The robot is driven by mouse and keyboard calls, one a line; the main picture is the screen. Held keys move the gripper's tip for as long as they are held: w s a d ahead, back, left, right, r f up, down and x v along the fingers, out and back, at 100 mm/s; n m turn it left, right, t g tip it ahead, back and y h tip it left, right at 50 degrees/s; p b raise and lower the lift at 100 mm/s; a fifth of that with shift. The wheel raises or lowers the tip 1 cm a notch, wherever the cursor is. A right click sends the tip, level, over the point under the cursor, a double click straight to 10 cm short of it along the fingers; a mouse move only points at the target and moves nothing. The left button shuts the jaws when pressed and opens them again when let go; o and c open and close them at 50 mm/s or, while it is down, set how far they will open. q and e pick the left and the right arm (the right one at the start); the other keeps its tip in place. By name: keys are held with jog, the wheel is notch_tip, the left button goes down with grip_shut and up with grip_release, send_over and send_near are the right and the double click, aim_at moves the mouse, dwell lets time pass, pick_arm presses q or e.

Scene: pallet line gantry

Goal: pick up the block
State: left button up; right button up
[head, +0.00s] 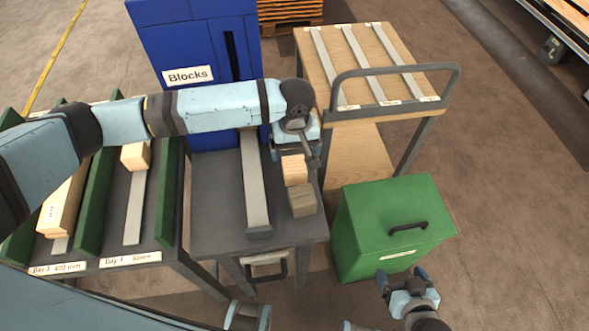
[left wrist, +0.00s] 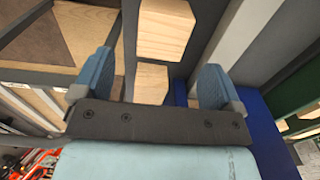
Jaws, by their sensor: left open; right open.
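In the head view a light wooden block (head: 294,169) sits on the right side of the grey table (head: 215,220). A darker, greyish wooden block (head: 301,202) sits just in front of it. My left gripper (head: 296,150) is open over the table's right side, right behind the light block. In the left wrist view one light wooden piece (left wrist: 150,83) shows between the open fingers (left wrist: 152,78), and another (left wrist: 165,28) shows beyond them; I cannot tell which block each is. My right gripper (head: 404,279) is open and empty at the lower right, in front of the green box.
A blue dispenser (head: 170,40) labelled "Blocks" stands behind the table. A green box (head: 380,215) with a handle stands to the right, and a wooden-topped trolley (head: 385,75) behind it. At left, a rack with green dividers (head: 92,210) holds wooden pieces (head: 135,155).

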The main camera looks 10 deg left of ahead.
aim_at(294, 164)
pick_arm(q)
notch_tip(294, 164, down, 3)
jog(key=shift+s+f, duration=0.2)
jog(key=shift+f, duration=2.45)
jog(key=c, duration=1)
jog(key=shift+r, duration=0.15)
notch_tip(294, 164, up, 20)
jog(key=shift+f+p, duration=0.1)
jog(key=shift+p, duration=0.3)
